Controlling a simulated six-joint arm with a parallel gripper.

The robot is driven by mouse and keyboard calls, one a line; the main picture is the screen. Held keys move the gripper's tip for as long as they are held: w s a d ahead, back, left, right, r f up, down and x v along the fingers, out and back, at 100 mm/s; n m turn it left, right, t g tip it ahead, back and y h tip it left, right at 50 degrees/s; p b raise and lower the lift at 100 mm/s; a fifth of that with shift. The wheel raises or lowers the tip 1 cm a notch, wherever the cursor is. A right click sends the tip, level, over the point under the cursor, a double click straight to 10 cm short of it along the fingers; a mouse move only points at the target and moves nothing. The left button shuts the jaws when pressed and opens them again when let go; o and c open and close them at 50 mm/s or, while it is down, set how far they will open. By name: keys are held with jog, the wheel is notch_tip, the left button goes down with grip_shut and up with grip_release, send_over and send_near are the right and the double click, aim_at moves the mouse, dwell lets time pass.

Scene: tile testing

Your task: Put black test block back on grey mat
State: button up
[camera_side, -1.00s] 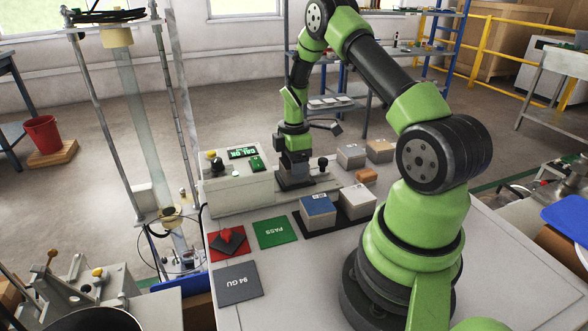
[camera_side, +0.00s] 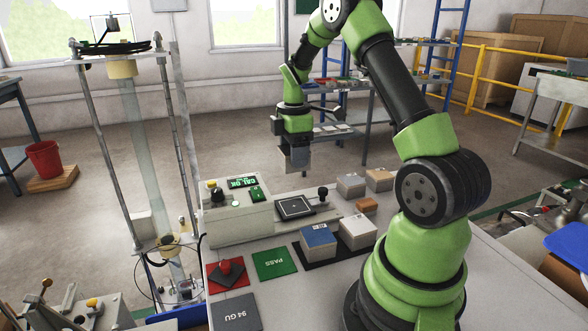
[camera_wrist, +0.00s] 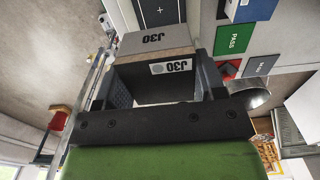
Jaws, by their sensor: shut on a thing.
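My gripper (camera_side: 296,143) is raised above the tester, shut on the test block. The block (camera_side: 297,160) hangs below it, with grey sides in the side view. In the wrist view the block (camera_wrist: 153,41) sits between both fingers, showing a dark face with a white J30 label and a grey face also marked J30. The block is well above and away from this mat.
A green PASS mat (camera_side: 275,263) and a red mat (camera_side: 216,287) bearing a dark piece with a red knob lie nearby. A blue-topped block (camera_side: 318,241) and a white-topped block (camera_side: 358,233) stand on a black strip. The tester's square plate (camera_side: 294,208) is bare.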

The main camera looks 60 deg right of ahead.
jog(key=r, duration=0.2)
jog(key=a+r, duration=0.1)
jog(key=r, duration=0.1)
jog(key=shift+w, duration=0.2)
jog(key=s+a+n, duration=0.2)
jog(key=a+n, duration=0.3)
jog(key=a, duration=1)
jog(key=s+a+n, duration=0.2)
jog(key=a+n, duration=0.2)
jog(key=a, duration=1)
jog(key=shift+w+f, duration=0.1)
jog(key=shift+f, duration=8.15)
jog(key=shift+f, duration=0.25)
jog(key=o, duration=1.5)
jog(key=shift+c, duration=0.2)
jog(key=shift+r, duration=3)
